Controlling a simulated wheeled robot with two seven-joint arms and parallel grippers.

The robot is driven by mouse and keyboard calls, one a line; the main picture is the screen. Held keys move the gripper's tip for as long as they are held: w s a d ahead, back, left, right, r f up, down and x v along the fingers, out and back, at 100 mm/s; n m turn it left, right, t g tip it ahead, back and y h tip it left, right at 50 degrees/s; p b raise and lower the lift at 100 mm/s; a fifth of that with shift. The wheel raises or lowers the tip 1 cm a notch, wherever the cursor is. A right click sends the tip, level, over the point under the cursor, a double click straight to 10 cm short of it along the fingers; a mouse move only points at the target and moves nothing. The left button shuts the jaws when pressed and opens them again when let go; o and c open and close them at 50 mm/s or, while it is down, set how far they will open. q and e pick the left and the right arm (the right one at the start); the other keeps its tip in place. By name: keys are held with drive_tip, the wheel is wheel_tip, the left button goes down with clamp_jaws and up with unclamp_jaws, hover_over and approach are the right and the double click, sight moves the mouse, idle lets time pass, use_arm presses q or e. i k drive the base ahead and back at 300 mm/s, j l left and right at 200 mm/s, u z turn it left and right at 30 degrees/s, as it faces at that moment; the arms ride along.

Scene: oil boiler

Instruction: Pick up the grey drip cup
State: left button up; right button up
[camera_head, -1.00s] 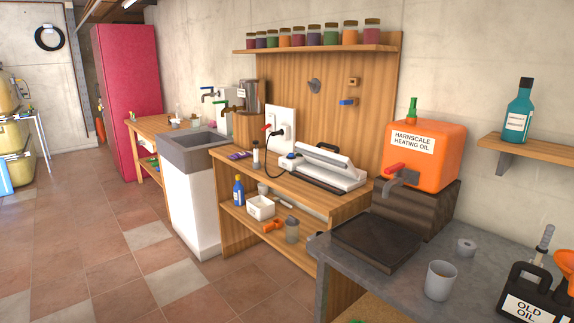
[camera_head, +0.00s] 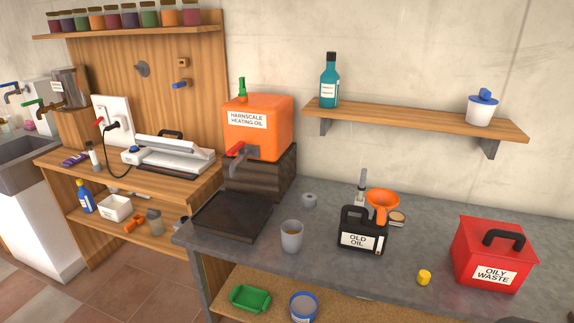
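The grey drip cup (camera_head: 291,237) stands upright on the grey countertop, right of the dark tray and left of the black OLD OIL can. Its mouth faces up, and something brownish shows inside it. The orange heating oil tank (camera_head: 257,127) with a red-handled tap sits on a dark block behind the tray.
The dark tray (camera_head: 233,215) lies left of the cup. The OLD OIL can (camera_head: 362,232) with an orange funnel (camera_head: 382,202) stands to its right. A small grey roll (camera_head: 309,200) lies behind it. A red OILY WASTE bin (camera_head: 494,254) and yellow cap (camera_head: 424,277) are farther right. Counter in front is clear.

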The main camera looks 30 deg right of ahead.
sight(292, 231)
drive_tip(key=z, duration=1.55)
drive_tip(key=l+u, duration=0.3)
drive_tip(key=l, duration=0.3)
drive_tip(key=l+u, duration=0.25)
drive_tip(key=l, duration=0.35)
